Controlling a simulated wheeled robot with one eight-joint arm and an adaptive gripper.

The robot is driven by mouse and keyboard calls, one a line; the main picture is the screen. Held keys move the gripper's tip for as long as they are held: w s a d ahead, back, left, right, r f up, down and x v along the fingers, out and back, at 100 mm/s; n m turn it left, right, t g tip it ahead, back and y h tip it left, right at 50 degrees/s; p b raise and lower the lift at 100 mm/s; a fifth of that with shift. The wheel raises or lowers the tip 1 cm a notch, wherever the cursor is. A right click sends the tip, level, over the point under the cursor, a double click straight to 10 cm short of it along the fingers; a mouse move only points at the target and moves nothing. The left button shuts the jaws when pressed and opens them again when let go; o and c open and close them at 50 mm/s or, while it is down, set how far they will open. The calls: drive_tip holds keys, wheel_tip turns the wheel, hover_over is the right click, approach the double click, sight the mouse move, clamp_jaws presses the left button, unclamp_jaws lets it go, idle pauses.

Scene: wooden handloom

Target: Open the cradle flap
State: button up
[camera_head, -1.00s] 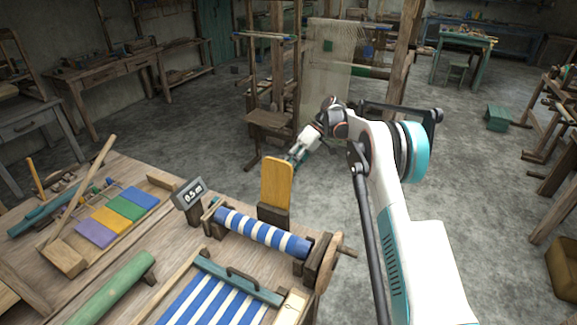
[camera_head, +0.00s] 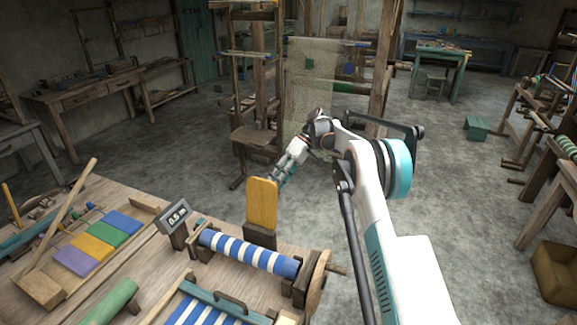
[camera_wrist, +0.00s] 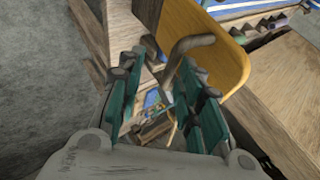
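The cradle flap appears to be the upright yellow-orange board (camera_head: 262,203) behind the striped cloth roller on the bench. In the wrist view the flap (camera_wrist: 222,62) fills the upper right, with a bent grey-brown handle (camera_wrist: 190,45) standing out from its face. My gripper (camera_head: 281,180) is close to the far right side of the flap in the head view. In the wrist view its teal fingers (camera_wrist: 166,103) are apart, with the handle's lower end just ahead of the gap between them. I cannot tell whether a finger touches the handle.
The blue-and-white cloth roller (camera_head: 247,250) lies in front of the flap, with a wooden wheel (camera_head: 318,281) at its right end. A small display reading 0.5 m (camera_head: 174,217) stands left of the flap. Open grey floor (camera_head: 450,190) lies right of my arm.

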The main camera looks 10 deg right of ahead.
drive_tip(key=v, duration=0.9)
drive_tip(key=shift+d+r, duration=0.2)
drive_tip(key=shift+d, duration=0.05)
drive_tip(key=s+a+r+m+t+h+b, duration=0.1)
drive_tip(key=s+r+m, duration=0.1)
drive_tip(key=r, duration=0.3)
drive_tip(key=s+a+r+m+t+h, duration=0.1)
drive_tip(key=s+a+r+t, duration=0.15)
drive_tip(key=r, duration=0.35)
drive_tip(key=s+r+m+t+h+b, duration=0.1)
drive_tip(key=s+r, duration=0.1)
drive_tip(key=s, duration=0.5)
drive_tip(key=s+r+m+t+h+b, duration=0.1)
drive_tip(key=s+r+m+h, duration=0.15)
drive_tip(key=s, duration=0.45)
drive_tip(key=s+f+t+h, duration=0.1)
drive_tip(key=s+f, duration=0.3)
drive_tip(key=s, duration=0.5)
drive_tip(key=s+d+f+m+t+h+b, duration=0.1)
drive_tip(key=s+f, duration=0.3)
drive_tip(key=s, duration=0.6)
drive_tip(key=s+f+m+t+h+b, duration=0.1)
drive_tip(key=s+f+t, duration=0.2)
drive_tip(key=s, duration=0.6)
wheel_tip(320, 180, down, 2)
drive_tip(key=shift+d, duration=0.3)
